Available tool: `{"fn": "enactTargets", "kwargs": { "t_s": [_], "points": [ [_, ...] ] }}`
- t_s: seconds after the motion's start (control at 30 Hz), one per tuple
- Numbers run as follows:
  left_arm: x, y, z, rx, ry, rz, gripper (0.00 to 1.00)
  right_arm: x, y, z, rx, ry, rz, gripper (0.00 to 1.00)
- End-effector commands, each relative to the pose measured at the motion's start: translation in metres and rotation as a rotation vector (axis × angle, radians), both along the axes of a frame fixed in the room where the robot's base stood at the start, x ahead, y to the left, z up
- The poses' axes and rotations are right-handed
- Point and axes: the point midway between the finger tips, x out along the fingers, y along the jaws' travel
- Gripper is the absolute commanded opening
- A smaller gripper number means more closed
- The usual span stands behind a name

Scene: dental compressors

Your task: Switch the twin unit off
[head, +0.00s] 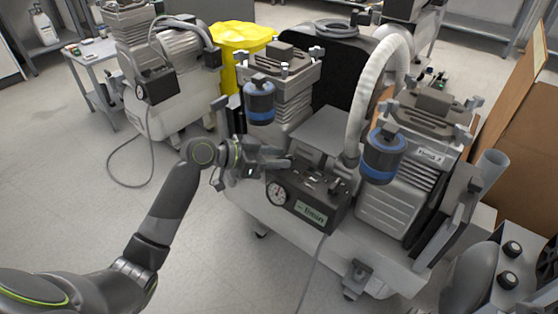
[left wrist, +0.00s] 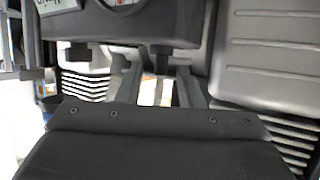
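The twin unit (head: 390,262) stands on a white base in the middle of the head view, with two ribbed motor heads and two blue-banded filters. Its dark control box (head: 322,207) has a round gauge and a label on the front and small fittings on top. My left gripper (head: 286,163) is at the box's upper left edge; I cannot tell whether it touches. In the left wrist view the control box (left wrist: 125,28) appears upside down at the top, just beyond the fingers (left wrist: 160,92), which are apart with a bright gap between them. A switch is not clearly distinguishable. My right gripper is not in view.
Another compressor (head: 165,70) stands at the back left beside a small trolley (head: 92,52). A yellow bin (head: 238,40) is behind. A pale ribbed hose (head: 372,85) rises behind the box. Cardboard (head: 525,120) stands at the right.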

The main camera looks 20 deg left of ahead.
Motion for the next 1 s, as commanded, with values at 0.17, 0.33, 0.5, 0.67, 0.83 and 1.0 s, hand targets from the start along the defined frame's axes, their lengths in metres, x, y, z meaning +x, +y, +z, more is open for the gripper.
{"fn": "enactTargets", "kwargs": {
  "t_s": [0.17, 0.33, 0.5, 0.67, 0.83, 1.0],
  "points": [
    [0.0053, -0.0068, -0.0038, 0.001, 0.000, -0.001, 0.34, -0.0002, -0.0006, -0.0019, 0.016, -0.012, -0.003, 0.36],
    [0.0057, -0.0071, -0.0037, 0.001, 0.000, -0.001, 0.34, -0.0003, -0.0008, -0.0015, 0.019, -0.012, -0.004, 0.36],
    [0.0056, -0.0068, -0.0035, 0.001, 0.000, 0.000, 0.22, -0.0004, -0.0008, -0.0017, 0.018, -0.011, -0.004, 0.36],
    [0.0055, -0.0067, -0.0035, 0.001, 0.000, 0.000, 0.01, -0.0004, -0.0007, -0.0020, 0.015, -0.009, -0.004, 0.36],
    [0.0055, -0.0067, -0.0034, 0.001, 0.000, 0.001, 0.00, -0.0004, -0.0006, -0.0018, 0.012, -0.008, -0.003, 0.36],
    [0.0051, -0.0070, -0.0014, 0.001, -0.001, 0.020, 0.00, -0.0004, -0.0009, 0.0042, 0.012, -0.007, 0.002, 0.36]
  ]
}}
